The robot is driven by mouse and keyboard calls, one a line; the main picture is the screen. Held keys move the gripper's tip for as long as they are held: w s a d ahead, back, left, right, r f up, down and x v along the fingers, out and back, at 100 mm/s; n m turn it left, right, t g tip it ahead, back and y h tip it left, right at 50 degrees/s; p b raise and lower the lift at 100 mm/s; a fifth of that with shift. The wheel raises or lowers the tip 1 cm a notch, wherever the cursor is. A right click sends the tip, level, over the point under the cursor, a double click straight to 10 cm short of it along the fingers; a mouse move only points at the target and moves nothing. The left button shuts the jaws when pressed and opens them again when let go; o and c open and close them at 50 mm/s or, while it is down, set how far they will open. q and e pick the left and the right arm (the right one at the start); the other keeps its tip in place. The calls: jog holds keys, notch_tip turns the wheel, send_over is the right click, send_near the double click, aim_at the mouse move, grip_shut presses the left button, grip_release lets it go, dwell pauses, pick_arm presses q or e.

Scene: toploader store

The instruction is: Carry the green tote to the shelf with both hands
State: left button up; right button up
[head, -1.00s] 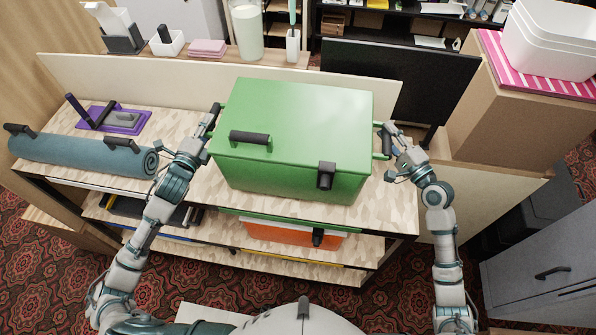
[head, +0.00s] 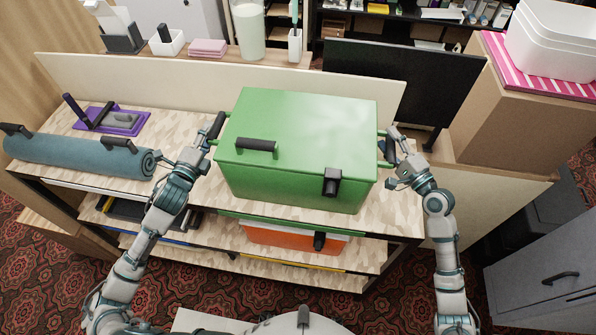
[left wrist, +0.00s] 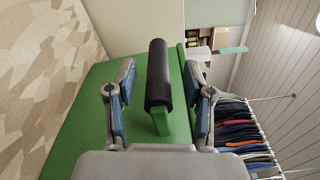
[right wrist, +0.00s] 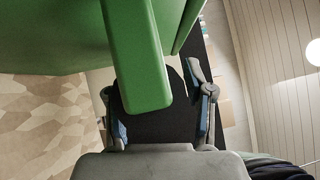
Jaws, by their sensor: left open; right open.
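The green tote (head: 300,125) stands on the wood-patterned top of the shelf unit (head: 230,205), its lid shut. It has black grips on its lid and front. My left gripper (head: 208,138) is at its left side handle (head: 217,125). In the left wrist view the black handle (left wrist: 158,75) lies between the open fingers. My right gripper (head: 392,143) is open at the right side handle. In the right wrist view a green bracket (right wrist: 135,55) covers part of the black handle (right wrist: 165,115) between the fingers; contact cannot be told.
A blue-grey roll (head: 80,155) and a purple tray (head: 112,120) lie left of the tote. An orange box (head: 285,237) sits on the shelf below. A dark screen (head: 395,85) and cardboard box (head: 495,130) stand behind and right. Patterned carpet (head: 235,300) lies in front.

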jog(key=shift+a, duration=0.1)
jog(key=shift+d, duration=0.8)
jog(key=shift+s+f, duration=0.15)
jog(key=shift+s, duration=0.1)
pick_arm(q)
jog(key=s+a, duration=0.1)
jog(key=s, duration=0.9)
jog(key=shift+s, duration=0.4)
pick_arm(e)
jog(key=v, duration=1.1)
pick_arm(q)
jog(key=shift+r, duration=0.1)
pick_arm(e)
jog(key=shift+s, duration=0.1)
jog(key=shift+d, duration=0.15)
